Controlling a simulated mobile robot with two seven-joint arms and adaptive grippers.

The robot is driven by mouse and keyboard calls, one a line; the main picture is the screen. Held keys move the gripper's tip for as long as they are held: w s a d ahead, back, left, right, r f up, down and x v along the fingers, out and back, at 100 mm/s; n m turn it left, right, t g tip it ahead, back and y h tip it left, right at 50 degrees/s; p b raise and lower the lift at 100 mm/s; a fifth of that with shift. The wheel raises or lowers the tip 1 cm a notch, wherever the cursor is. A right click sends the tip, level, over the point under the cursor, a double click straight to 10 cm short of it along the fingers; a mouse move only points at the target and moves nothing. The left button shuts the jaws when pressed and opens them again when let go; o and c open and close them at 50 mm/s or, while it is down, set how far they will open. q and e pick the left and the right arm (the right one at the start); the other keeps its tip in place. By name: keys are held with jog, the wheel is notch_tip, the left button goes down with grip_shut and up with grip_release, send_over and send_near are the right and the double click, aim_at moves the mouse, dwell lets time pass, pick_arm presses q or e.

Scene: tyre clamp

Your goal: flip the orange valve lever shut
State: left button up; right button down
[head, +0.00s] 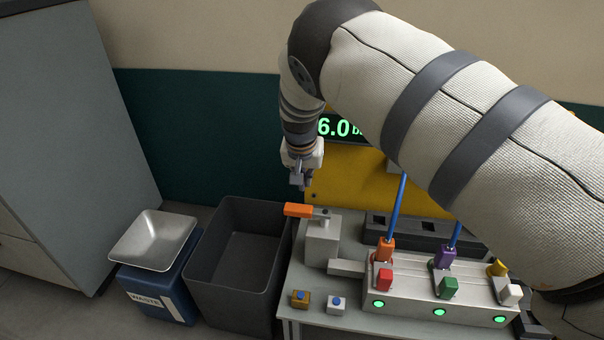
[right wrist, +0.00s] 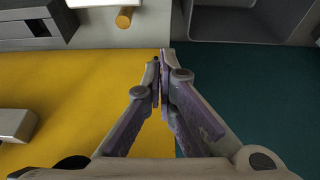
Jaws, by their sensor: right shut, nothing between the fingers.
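The orange valve lever (head: 299,210) sticks out to the left, roughly level, from the top of a grey valve block (head: 322,243). My right gripper (head: 299,185) is shut and empty, pointing down, a little above and behind the lever and apart from it. In the right wrist view the shut fingers (right wrist: 160,68) show in the middle. An orange round end, which looks like the lever's grip (right wrist: 124,18), shows at the top, beyond the fingertips. My left gripper is not in view.
A dark bin (head: 236,270) stands left of the bench, beside a scale with a metal pan (head: 155,240). A manifold (head: 440,295) with coloured levers and blue hoses lies right. A yellow panel (head: 350,180) and a partly hidden green display (head: 337,127) are behind.

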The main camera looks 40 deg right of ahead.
aim_at(307, 215)
jog(key=shift+s+a+f+p, duration=0.2)
jog(key=shift+s+a+f, duration=0.15)
jog(key=shift+s+a, duration=0.3)
jog(key=shift+s+a+f+p, duration=0.15)
jog(key=shift+s+a+f, duration=0.15)
jog(key=shift+s+a, duration=0.3)
jog(key=shift+w+a, duration=0.1)
